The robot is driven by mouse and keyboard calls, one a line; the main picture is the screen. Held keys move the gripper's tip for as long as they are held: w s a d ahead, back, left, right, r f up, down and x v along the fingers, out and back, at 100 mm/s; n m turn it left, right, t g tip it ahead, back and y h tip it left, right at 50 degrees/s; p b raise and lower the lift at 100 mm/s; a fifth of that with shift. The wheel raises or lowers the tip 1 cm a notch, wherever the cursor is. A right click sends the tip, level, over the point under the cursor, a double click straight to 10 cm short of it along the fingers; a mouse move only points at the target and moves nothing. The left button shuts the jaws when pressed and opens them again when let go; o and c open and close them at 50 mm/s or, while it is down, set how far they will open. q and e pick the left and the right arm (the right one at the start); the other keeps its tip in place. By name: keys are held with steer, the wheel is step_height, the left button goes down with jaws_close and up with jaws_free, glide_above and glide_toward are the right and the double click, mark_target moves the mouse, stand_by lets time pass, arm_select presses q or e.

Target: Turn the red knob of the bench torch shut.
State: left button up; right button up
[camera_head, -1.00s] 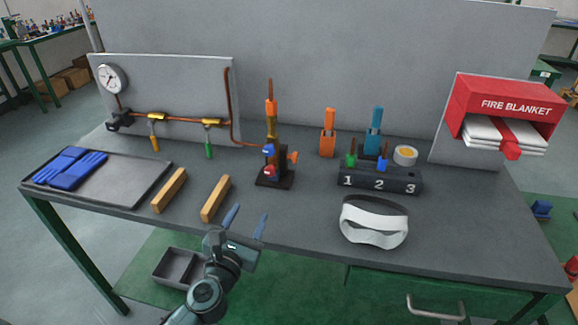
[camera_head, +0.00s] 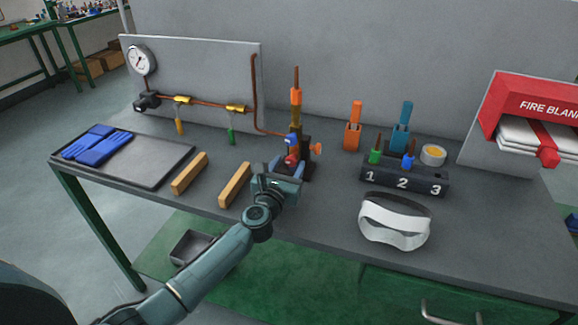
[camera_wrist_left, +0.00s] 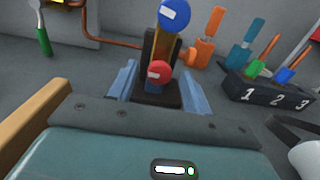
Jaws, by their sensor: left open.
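The bench torch (camera_head: 295,120) stands upright on a dark base on the bench, with a copper and orange tube on top. Its red knob (camera_head: 291,160) sits low on the front, below a blue knob (camera_head: 291,140). My left gripper (camera_head: 288,165) is open in front of the torch, its fingers reaching toward the base. In the left wrist view the red knob (camera_wrist_left: 159,71) lies between the two blue fingers (camera_wrist_left: 158,85), with a gap on each side. The blue knob (camera_wrist_left: 174,16) is above it. My right gripper is not in view.
Two wooden blocks (camera_head: 235,185) lie left of the gripper. A numbered holder (camera_head: 405,177) with coloured tools and a white visor (camera_head: 394,222) are to the right. A tray (camera_head: 150,165) with blue gloves is far left. A pipe panel (camera_head: 205,80) stands behind.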

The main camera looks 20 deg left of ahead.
arm_select(q)
steer(key=shift+w, duration=0.55)
steer(key=c, duration=0.9)
steer(key=shift+c, duration=0.2)
